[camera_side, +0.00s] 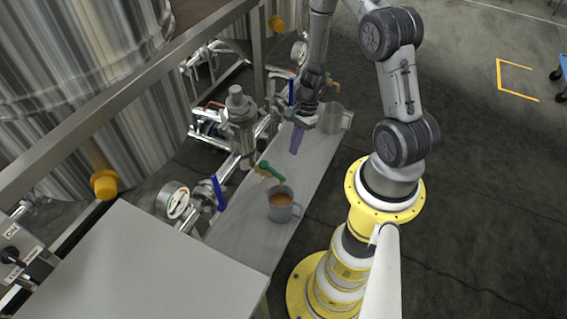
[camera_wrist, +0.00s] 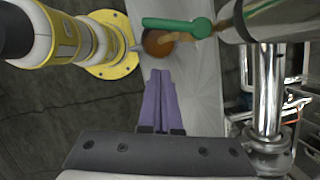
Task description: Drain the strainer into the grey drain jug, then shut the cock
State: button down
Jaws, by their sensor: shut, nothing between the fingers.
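The strainer (camera_side: 238,125) is a grey metal body on the pipe; its lower part shows at the top right of the wrist view (camera_wrist: 265,15). A small brass cock with a green lever (camera_side: 271,171) sits at its lower end; the lever (camera_wrist: 178,26) points away from the strainer. The grey drain jug (camera_side: 280,212) stands upright on the shelf near the cock, with brown liquid (camera_wrist: 158,42) inside. My gripper (camera_side: 295,142), with purple fingers (camera_wrist: 160,92), is shut and empty, above the shelf and apart from lever and jug. Whether liquid is running is unclear.
A second grey vessel (camera_side: 335,117) stands at the shelf's far end. Blue-handled valves (camera_side: 219,193) and a pressure gauge (camera_side: 174,200) are on the pipework beside the shelf. Bare shelf (camera_side: 243,230) lies around the jug. A metal cabinet top (camera_side: 170,265) is at near left.

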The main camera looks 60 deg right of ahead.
aim_at(275, 173)
jog(key=w+a+f, duration=0.1)
jog(key=a+f, duration=0.3)
jog(key=shift+w+a, duration=0.2)
jog(key=shift+a, duration=0.2)
